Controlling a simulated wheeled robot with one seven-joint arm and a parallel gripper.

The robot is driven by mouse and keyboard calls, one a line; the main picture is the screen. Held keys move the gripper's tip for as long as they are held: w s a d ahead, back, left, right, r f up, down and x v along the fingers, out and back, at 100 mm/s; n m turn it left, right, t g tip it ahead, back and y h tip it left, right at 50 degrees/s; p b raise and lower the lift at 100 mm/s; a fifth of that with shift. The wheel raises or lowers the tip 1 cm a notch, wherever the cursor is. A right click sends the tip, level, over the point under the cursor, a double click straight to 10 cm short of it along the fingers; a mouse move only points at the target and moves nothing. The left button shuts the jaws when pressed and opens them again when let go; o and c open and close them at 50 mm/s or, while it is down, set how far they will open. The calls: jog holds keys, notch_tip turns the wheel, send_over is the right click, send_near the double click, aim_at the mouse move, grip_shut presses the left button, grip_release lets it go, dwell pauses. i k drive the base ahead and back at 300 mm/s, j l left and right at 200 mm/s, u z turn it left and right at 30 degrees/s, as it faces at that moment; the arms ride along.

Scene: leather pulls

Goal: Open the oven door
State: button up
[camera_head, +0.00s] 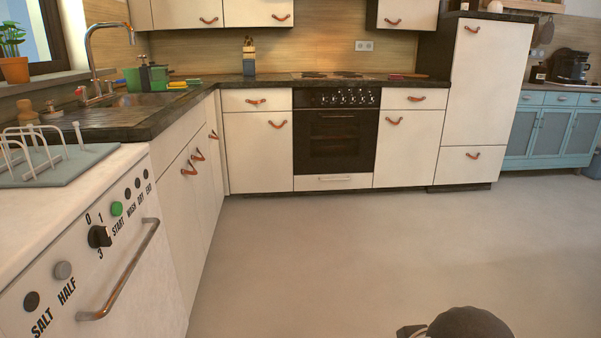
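The oven (336,133) is built into the white cabinets along the back wall, under the dark counter. Its black glass door (335,146) is shut and upright. A thin handle (336,115) runs across the top of the door, below a row of several knobs (349,97). A dark rounded part of my own body shows at the bottom edge, right of the middle. I cannot make out my gripper's fingers in this view.
Grey floor (350,240) lies clear between me and the oven. A white dishwasher (95,250) with a bar handle (125,272) stands close at the left. Cabinets (190,170) with leather pulls line the left side; a tall white cabinet (482,85) stands right of the oven.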

aim_at(303, 163)
jog(key=i, duration=2.3)
jog(key=i+u, duration=0.1)
jog(key=i, duration=0.55)
jog(key=i+l+u, duration=0.15)
jog(key=i, duration=0.5)
jog(key=i+l+u, duration=0.1)
jog(key=i, duration=0.55)
jog(key=i+l+u, duration=0.2)
jog(key=k+j, duration=0.05)
